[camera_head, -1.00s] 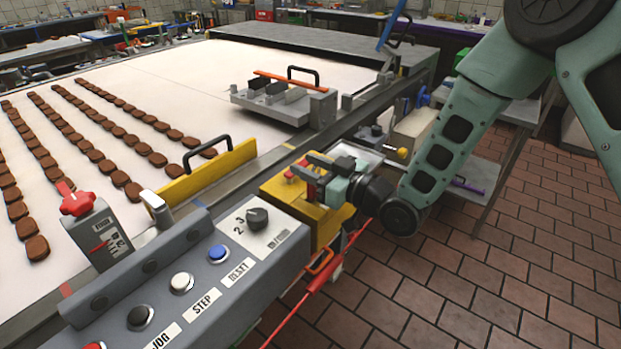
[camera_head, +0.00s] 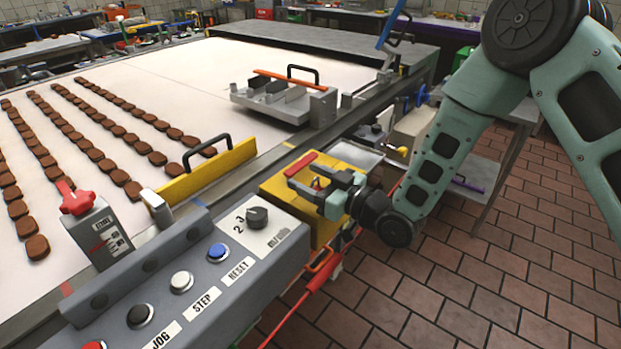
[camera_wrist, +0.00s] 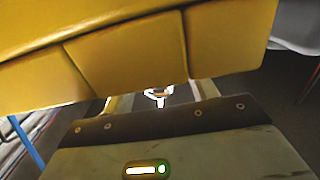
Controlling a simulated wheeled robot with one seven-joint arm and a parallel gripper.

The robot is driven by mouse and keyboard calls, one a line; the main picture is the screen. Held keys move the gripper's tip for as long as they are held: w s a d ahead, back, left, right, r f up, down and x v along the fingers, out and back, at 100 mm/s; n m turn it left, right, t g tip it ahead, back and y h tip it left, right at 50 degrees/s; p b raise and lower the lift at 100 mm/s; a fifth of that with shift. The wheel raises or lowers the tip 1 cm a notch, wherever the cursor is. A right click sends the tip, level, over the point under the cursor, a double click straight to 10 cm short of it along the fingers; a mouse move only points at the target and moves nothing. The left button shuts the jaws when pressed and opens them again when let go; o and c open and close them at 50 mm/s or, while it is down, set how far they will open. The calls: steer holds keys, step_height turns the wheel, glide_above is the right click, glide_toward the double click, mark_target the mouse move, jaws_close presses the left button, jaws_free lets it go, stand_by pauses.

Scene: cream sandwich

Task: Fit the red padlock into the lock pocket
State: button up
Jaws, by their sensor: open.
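My gripper (camera_head: 308,174) is open over the yellow box (camera_head: 278,192) at the side of the conveyor, fingers pointing left. A small red patch (camera_head: 318,183) shows between the fingers; it may be the red padlock, but it is too small and covered to tell. A red bar (camera_head: 301,164) lies just beyond the fingertips at the box. In the wrist view the yellow box (camera_wrist: 135,55) fills the top, and a small pale ring-like part (camera_wrist: 158,96) shows between the fingers. I cannot make out the lock pocket; my gripper hides part of the box.
The grey control panel (camera_head: 205,285) with buttons and a knob stands left of the box. A yellow guard plate (camera_head: 210,172) with a black handle and a grey fixture (camera_head: 285,100) stand along the conveyor (camera_head: 200,75). Red cable and an orange handle hang below the box.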

steer(key=shift+r, duration=0.2)
steer(key=shift+s+d+f, duration=0.15)
steer(key=shift+s+d, duration=0.05)
steer(key=shift+d, duration=0.1)
steer(key=b+v, duration=0.3)
steer(key=v, duration=0.8)
steer(key=s+d+r+m+g+h, duration=0.1)
steer(key=s+g+h, duration=0.4)
steer(key=s, duration=0.6)
steer(key=s+d+r+m+g+h, duration=0.1)
steer(key=s+d+r+g+h, duration=0.2)
steer(key=s, duration=0.9)
steer(key=r+g+h, duration=0.1)
steer(key=g+h, duration=0.2)
steer(key=h, duration=0.2)
steer(key=shift+s+d+r+m+h, duration=0.2)
steer(key=shift+s+r+m+h, duration=0.1)
steer(key=shift+s+r+m, duration=0.1)
steer(key=shift+w+p, duration=0.1)
steer(key=shift+p, duration=0.25)
